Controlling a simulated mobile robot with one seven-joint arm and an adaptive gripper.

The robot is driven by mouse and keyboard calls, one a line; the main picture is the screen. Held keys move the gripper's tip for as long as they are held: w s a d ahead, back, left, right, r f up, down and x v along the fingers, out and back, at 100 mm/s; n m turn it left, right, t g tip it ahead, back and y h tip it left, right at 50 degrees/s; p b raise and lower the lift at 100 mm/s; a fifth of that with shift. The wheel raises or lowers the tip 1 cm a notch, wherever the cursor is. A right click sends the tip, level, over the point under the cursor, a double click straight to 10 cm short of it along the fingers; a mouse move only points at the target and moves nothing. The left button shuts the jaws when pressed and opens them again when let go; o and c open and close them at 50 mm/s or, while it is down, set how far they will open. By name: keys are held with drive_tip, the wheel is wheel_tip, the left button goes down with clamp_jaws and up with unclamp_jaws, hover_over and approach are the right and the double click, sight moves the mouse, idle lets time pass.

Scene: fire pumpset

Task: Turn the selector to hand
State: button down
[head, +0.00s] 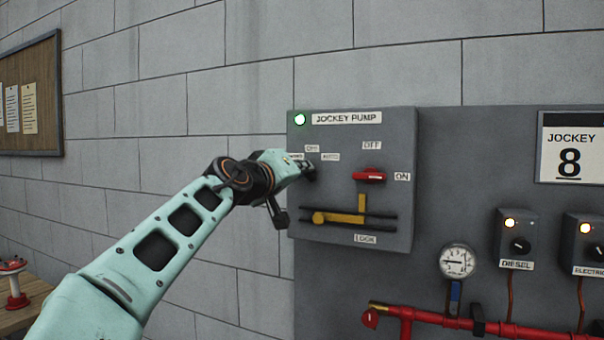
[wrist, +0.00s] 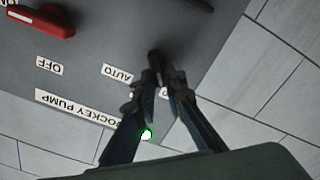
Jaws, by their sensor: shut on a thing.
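The grey jockey pump panel (head: 350,225) is on the wall, with a lit green lamp (head: 300,119) at its top left. The selector (wrist: 155,58) is a small dark knob on this panel; my gripper largely covers it in the head view. My gripper (head: 307,168) reaches it from the left, and in the wrist view its fingertips (wrist: 157,78) are closed on the knob. The AUTO label (head: 330,157) is right of the knob in the head view. The label at its left is partly hidden by my gripper. I cannot tell which way the knob points.
A red rotary handle (head: 369,175) with OFF and ON labels sits right of the selector. A yellow lock lever (head: 345,218) is below it. A gauge (head: 457,261), red pipe (head: 450,318) and diesel control box (head: 516,238) are at lower right.

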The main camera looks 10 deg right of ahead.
drive_tip(key=shift+n, duration=0.5)
drive_tip(key=c, duration=2)
unclamp_jaws()
drive_tip(key=shift+a, duration=0.1)
drive_tip(key=v, duration=1.2)
